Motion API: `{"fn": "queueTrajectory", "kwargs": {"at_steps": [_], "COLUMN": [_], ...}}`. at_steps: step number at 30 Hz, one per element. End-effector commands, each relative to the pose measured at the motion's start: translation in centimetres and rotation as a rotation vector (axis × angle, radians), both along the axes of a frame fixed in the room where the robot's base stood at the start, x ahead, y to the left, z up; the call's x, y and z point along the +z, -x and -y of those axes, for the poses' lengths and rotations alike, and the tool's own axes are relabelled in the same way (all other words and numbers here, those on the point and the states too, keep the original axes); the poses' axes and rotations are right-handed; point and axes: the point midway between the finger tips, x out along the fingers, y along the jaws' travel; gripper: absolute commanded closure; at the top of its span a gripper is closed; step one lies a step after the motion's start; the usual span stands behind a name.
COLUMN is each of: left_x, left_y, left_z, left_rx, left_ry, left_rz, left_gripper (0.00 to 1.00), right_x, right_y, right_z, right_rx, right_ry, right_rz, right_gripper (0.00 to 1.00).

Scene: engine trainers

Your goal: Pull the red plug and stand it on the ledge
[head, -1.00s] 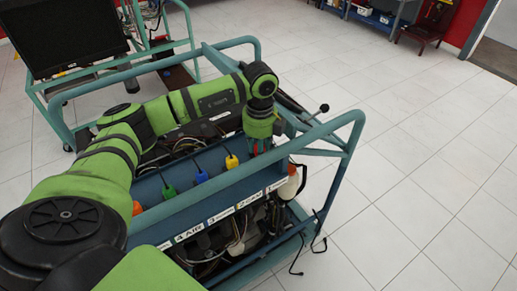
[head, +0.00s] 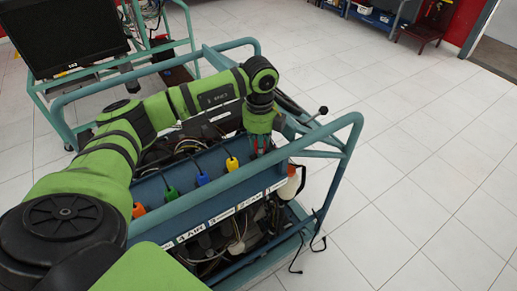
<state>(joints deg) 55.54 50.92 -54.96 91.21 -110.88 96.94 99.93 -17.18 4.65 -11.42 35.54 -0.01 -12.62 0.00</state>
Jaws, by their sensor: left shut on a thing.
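My left gripper (head: 260,150) points down at the right end of the blue panel (head: 215,165) on the engine trainer. It is shut on the red plug, of which only a little red shows between the fingers. Whether the plug is clear of its socket cannot be told. The ledge is not clearly made out; a numbered label strip (head: 222,215) runs along the panel's front. My right gripper is not in view.
Yellow (head: 232,163), blue (head: 202,178), green (head: 170,192) and orange (head: 138,209) plugs with black cables stand along the panel. A teal frame rail (head: 310,138) passes close in front of the gripper. A white bottle (head: 291,184) hangs at the right end.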

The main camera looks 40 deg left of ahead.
Motion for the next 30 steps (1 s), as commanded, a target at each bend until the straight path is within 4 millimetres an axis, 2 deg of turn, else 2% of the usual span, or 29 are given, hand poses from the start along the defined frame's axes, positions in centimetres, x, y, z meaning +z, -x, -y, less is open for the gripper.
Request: {"fn": "queueTrajectory", "kwargs": {"at_steps": [24,30], "left_x": [3.5,3.6], "left_y": [0.0,0.0], "left_z": [0.0,0.0], "left_rx": [0.001,0.001], "left_ry": [0.0,0.0], "left_rz": [0.0,0.0], "left_gripper": [1.0,1.0], "right_x": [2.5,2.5], "right_y": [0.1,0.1], "right_z": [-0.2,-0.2], "right_rx": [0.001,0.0], "right_ry": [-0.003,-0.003], "right_rz": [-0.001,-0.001], "right_gripper": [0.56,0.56]}}
